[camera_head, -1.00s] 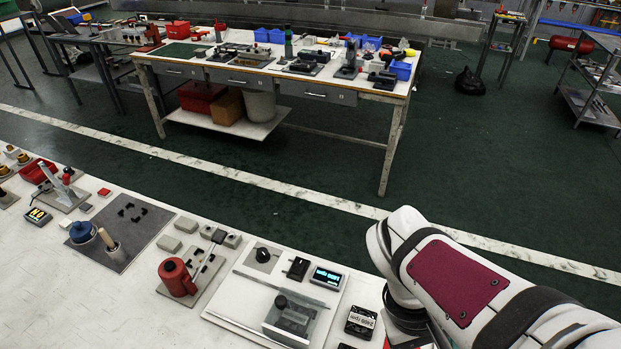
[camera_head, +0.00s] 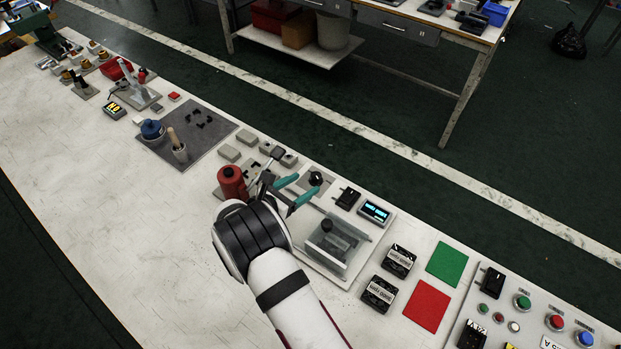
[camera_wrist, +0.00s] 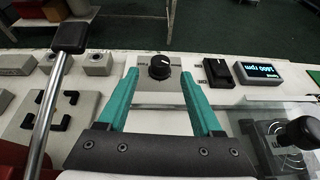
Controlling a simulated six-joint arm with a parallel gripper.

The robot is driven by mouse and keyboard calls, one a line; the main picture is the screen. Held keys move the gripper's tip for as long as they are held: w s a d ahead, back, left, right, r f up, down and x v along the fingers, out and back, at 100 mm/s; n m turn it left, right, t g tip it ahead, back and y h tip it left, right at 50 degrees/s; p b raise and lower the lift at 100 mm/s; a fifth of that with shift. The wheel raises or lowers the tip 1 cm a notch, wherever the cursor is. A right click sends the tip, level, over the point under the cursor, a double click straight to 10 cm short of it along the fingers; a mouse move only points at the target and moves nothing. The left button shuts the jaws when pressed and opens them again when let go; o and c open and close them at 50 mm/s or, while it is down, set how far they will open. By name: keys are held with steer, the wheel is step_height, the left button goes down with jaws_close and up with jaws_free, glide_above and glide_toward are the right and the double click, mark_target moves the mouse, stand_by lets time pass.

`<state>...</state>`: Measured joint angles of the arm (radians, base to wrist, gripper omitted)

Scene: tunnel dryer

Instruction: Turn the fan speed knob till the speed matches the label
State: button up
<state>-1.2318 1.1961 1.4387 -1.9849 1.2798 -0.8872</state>
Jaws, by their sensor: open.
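The fan speed knob (camera_wrist: 159,67) is black and round with a pale pointer mark, on a grey plate; it also shows in the head view (camera_head: 316,178). My gripper (camera_wrist: 160,73) is open, its two teal fingers on either side of the knob in the wrist view, with nothing held. I cannot tell whether they touch it. In the head view my gripper (camera_head: 308,182) reaches to the knob plate. The lit display (camera_wrist: 263,72) seems to read 1660 rpm.
A black switch (camera_wrist: 217,71) stands between knob and display. A clear fan box (camera_head: 338,240) with a black handle sits in front. A red cylinder (camera_head: 232,182) and a black-tipped lever (camera_wrist: 50,95) stand left. Green and red mats (camera_head: 447,263) lie right.

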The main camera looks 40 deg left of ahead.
mark_target(313, 179)
steer(key=shift+x, duration=1.9)
steer(key=shift+d, duration=0.1)
jaws_close()
